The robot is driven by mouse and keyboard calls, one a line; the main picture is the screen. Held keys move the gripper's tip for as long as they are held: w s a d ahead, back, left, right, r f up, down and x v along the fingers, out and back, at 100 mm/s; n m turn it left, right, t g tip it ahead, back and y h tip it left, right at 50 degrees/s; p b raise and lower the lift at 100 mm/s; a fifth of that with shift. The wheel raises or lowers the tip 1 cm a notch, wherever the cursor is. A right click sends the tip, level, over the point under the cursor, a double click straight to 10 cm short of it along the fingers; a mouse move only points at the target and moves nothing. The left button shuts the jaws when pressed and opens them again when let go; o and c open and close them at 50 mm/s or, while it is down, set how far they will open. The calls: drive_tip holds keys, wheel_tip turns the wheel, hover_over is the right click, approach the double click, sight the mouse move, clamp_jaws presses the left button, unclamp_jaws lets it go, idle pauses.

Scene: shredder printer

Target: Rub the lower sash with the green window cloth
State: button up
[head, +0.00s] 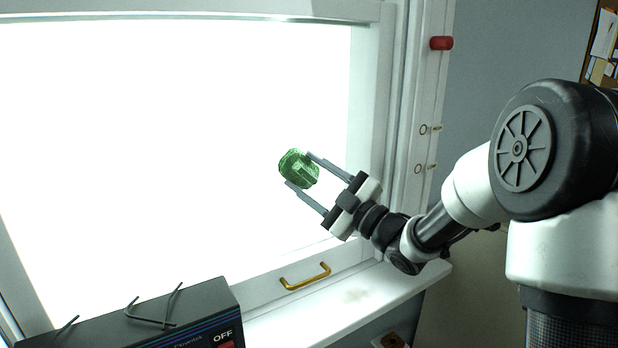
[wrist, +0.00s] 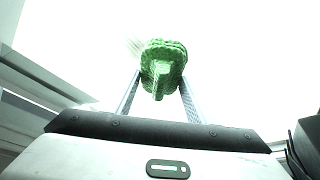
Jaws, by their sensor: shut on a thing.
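The green window cloth (head: 298,168) is a bunched green pad held between the fingertips of my gripper (head: 301,172). In the wrist view the cloth (wrist: 164,62) sits at the tips of both fingers, with my gripper (wrist: 160,88) shut on it. The lower sash (head: 190,130) is a bright white pane in a pale frame, with a brass handle (head: 305,276) on its bottom rail. The cloth shows in front of the right part of the pane. I cannot tell whether it touches the glass.
A black device marked OFF (head: 185,318) stands at the lower left, with bent dark rods on it. The white sill (head: 350,300) has a faint smudge. A red knob (head: 441,43) and small fittings are on the right frame. A board (head: 603,45) hangs far right.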

drive_tip(key=shift+w+a, duration=0.4)
drive_tip(key=shift+w, duration=0.15)
drive_tip(key=shift+w+d+b, duration=0.1)
drive_tip(key=shift+b, duration=0.2)
